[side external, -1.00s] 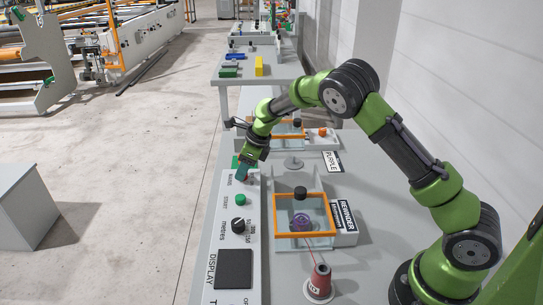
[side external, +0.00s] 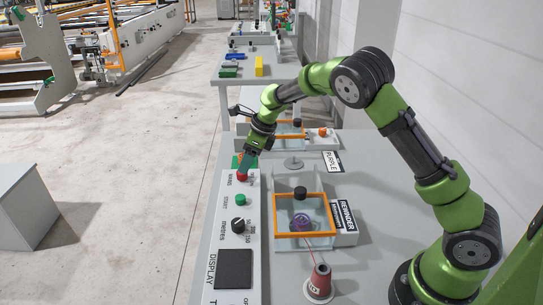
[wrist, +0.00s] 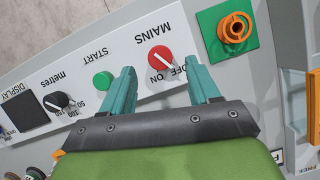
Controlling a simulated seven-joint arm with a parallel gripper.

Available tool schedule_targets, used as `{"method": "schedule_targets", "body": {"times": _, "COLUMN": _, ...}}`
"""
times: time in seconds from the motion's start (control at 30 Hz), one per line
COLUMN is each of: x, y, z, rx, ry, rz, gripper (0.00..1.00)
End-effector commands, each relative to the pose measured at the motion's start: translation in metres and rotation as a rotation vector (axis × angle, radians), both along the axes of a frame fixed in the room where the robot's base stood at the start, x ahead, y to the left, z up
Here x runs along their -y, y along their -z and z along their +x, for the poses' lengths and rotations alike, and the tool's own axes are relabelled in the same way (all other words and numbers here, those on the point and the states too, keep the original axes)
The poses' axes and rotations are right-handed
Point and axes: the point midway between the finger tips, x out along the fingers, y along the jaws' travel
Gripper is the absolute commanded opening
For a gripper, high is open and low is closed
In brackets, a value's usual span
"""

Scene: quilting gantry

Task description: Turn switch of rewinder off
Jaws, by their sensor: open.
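The rewinder's red MAINS switch (side external: 241,177) is a round knob at the far end of the light grey control panel (side external: 223,215). In the wrist view the red knob (wrist: 160,59) carries a white pointer line slanting down and right, towards the OFF and ON labels; it appears nearer OFF. My gripper (side external: 245,166) is just above the switch, pointing down. In the wrist view its two teal fingers are apart, and the knob shows between and beyond the fingertips (wrist: 160,66). Nothing is held. I cannot tell whether a finger touches the knob.
A green START button (side external: 240,200), a black metres dial (side external: 238,226) and a dark display (side external: 233,268) line the panel. An orange ring-shaped knob on a green plate (wrist: 236,28) sits beyond the switch. An orange-framed box (side external: 304,214) and red thread cone (side external: 319,283) stand right.

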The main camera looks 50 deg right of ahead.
Motion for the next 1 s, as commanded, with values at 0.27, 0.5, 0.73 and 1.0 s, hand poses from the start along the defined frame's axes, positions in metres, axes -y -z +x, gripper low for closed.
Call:
{"method": "schedule_targets", "body": {"times": 0.27, "x": 0.014, "y": -0.066, "z": -0.022, "rx": 0.006, "ry": -0.001, "rz": 0.001, "gripper": 0.61}}
{"method": "schedule_targets", "body": {"times": 0.5, "x": 0.024, "y": -0.106, "z": -0.036, "rx": 0.002, "ry": -0.001, "rz": 0.000, "gripper": 0.61}}
{"method": "schedule_targets", "body": {"times": 0.73, "x": 0.027, "y": -0.119, "z": -0.041, "rx": -0.001, "ry": 0.000, "rz": 0.001, "gripper": 0.61}}
{"method": "schedule_targets", "body": {"times": 1.0, "x": 0.027, "y": -0.119, "z": -0.041, "rx": -0.001, "ry": 0.000, "rz": 0.001, "gripper": 0.61}}
